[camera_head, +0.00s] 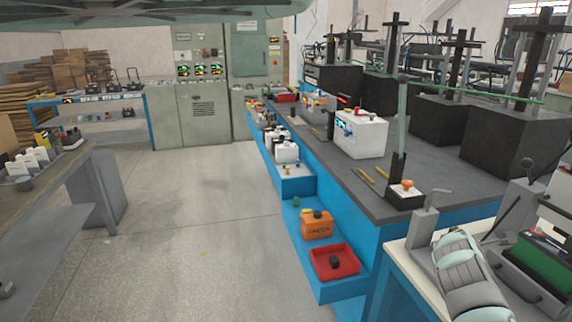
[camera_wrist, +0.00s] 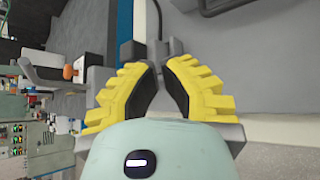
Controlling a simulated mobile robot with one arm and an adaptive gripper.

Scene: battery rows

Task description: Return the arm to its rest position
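My gripper (camera_wrist: 160,66) shows in the wrist view with two yellow ribbed fingers and dark inner pads. A gap is visible between the fingertips, and nothing is held between them. The fingers are open, angled toward each other at the tips. Behind the fingertips are grey surfaces, out of focus. The gripper cannot be made out in the head view.
A long blue bench with a dark grey top (camera_head: 340,165) runs along the right, holding a white battery unit (camera_head: 361,137). An orange battery (camera_head: 317,225) and a red tray (camera_head: 334,262) sit on its lower step. A workbench (camera_head: 75,165) stands left. The floor (camera_head: 190,200) between is clear.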

